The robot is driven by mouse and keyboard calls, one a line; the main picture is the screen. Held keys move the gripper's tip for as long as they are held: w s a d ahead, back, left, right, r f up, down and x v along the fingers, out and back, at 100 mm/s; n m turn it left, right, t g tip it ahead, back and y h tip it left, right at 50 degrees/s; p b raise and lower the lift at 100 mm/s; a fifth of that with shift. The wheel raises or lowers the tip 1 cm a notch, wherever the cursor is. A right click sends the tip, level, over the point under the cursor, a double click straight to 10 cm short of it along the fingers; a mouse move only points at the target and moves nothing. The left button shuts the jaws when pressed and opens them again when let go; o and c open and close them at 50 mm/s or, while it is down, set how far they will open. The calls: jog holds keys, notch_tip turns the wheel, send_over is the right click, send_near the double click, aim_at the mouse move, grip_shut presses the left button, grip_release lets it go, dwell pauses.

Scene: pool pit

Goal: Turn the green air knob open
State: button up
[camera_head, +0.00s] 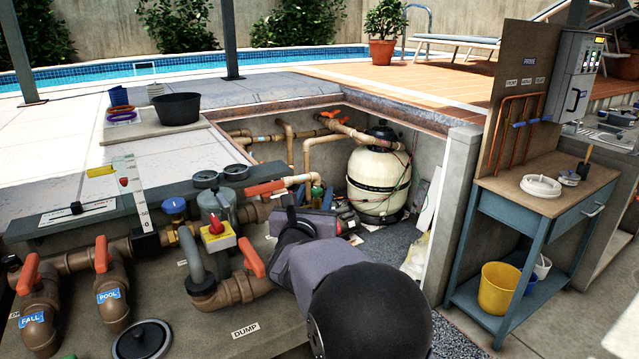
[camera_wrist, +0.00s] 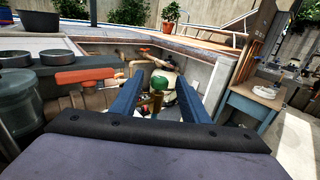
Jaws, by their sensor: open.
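The green air knob (camera_wrist: 158,83) sits on top of a brass-coloured upright fitting. In the wrist view it shows between the two blue fingers of my gripper (camera_wrist: 160,76), beyond or level with their tips; I cannot tell whether they touch it. The fingers are apart and hold nothing. In the head view a small green spot (camera_head: 317,191), apparently the knob, shows just past my gripper (camera_head: 321,200). My own arm hides much of the area in front of it there.
The cream filter tank (camera_head: 379,183) stands behind in the pit. An orange-handled valve (camera_head: 265,188) and pipes lie to the left. A red knob on a yellow block (camera_head: 216,224) is nearer. A blue workbench (camera_head: 545,210) stands right, beyond the pit wall.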

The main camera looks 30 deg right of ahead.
aim_at(318, 188)
jog(key=p+x, duration=0.1)
jog(key=x, duration=0.6)
jog(key=shift+p, duration=0.35)
jog(key=c, duration=1)
